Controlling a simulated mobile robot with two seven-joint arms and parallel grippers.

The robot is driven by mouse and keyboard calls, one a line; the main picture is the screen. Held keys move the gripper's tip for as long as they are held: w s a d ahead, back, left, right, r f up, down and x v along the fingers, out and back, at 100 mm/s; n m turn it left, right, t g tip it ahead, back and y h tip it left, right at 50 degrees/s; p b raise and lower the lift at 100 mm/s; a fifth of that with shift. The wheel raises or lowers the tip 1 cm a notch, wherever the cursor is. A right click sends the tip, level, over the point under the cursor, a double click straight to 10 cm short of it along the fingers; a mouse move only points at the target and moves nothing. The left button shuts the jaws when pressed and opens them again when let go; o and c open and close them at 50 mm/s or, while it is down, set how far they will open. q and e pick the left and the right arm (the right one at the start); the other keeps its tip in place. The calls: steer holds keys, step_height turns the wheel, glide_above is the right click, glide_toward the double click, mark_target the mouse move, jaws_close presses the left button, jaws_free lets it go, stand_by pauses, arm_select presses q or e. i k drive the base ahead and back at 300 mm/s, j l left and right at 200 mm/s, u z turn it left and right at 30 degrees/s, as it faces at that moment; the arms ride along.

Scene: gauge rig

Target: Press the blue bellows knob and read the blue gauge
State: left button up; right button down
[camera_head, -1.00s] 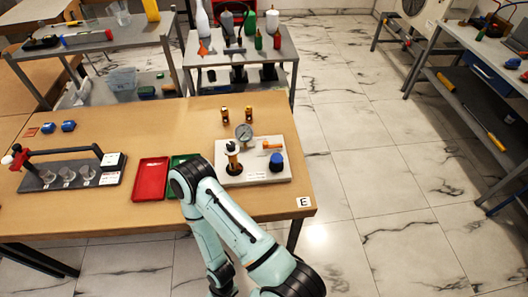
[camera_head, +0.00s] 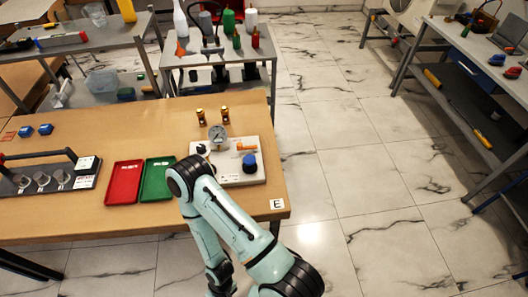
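A white rig plate (camera_head: 262,178) lies at the right end of the wooden table. A dark blue ribbed knob (camera_head: 249,161) stands on its right side. A round gauge (camera_head: 217,133) with a pale dial stands at the plate's back left; its reading is too small to tell. An orange handle (camera_head: 246,147) lies between them at the back. My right arm comes in from the bottom right, and its elbow covers the plate's front left part. Nothing of mine visibly touches the knob. Neither gripper shows.
Red (camera_head: 123,182) and green (camera_head: 157,179) trays lie left of the plate. A black rack (camera_head: 50,180) stands farther left. Two brass fittings (camera_head: 209,116) stand behind the gauge. The wooden table (camera_head: 120,222) has bare space in front; open floor lies to its right.

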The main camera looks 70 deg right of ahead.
mark_target(249, 160)
steer(key=k+l, duration=0.75)
